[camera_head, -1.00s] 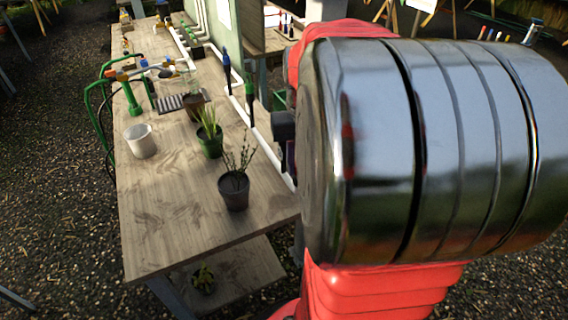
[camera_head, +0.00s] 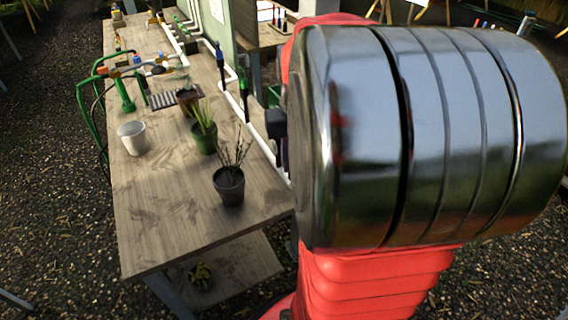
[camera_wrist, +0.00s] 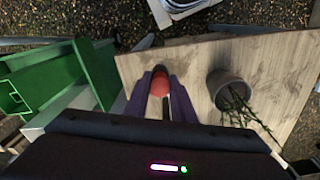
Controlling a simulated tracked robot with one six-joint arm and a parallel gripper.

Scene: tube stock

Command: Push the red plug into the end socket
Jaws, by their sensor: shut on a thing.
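In the wrist view my gripper (camera_wrist: 161,92), with purple fingers, is shut on the red plug (camera_wrist: 160,84). The plug shows as a small rounded red shape between the fingertips, with a dark part at its far end. It is over or beside the edge of the wooden bench (camera_wrist: 200,65); its height above the bench cannot be told. I cannot make out the end socket; white pipe (camera_head: 262,146) runs along the bench's right edge in the head view.
Potted plants (camera_head: 229,187) and a white cup (camera_head: 132,138) stand on the bench. Green hoses and fittings (camera_head: 126,98) are farther back. The bench's near end is mostly clear.

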